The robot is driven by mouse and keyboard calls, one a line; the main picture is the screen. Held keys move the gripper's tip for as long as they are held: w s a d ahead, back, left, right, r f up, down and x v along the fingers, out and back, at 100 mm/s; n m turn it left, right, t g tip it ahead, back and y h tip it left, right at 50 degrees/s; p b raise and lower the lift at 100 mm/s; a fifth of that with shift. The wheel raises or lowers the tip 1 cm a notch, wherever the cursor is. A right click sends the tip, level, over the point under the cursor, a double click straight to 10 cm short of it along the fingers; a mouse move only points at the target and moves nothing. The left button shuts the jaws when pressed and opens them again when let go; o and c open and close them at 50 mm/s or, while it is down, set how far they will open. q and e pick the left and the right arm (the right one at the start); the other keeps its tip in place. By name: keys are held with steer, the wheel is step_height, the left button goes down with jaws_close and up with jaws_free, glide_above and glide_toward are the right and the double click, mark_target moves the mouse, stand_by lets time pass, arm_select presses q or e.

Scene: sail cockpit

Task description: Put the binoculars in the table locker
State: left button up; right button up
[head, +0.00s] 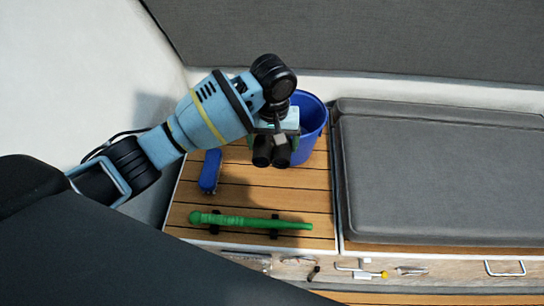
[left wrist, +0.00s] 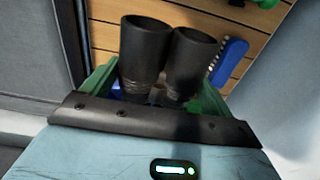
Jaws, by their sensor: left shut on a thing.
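The black binoculars (head: 270,153) hang below my left gripper (head: 274,138) in the head view, above the slatted wooden top. The gripper is shut on them. In the left wrist view the two dark barrels of the binoculars (left wrist: 146,52) stand up between the green fingers of the left gripper (left wrist: 158,92). The rest of the binoculars is hidden by the gripper. I cannot pick out the table locker for sure in either view. My right gripper is not in view.
A blue bucket (head: 314,118) stands just behind the gripper. A blue brush (head: 210,171) and a green handle-like bar (head: 252,222) lie on the slatted top (head: 300,195). A grey cushion (head: 440,170) fills the right. Small items and handles (head: 350,268) show along the front.

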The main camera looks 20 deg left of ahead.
mark_target(272, 142)
arm_select(q)
step_height(272, 142, up, 8)
steer(key=shift+r+p, duration=0.1)
steer(key=shift+p, duration=0.45)
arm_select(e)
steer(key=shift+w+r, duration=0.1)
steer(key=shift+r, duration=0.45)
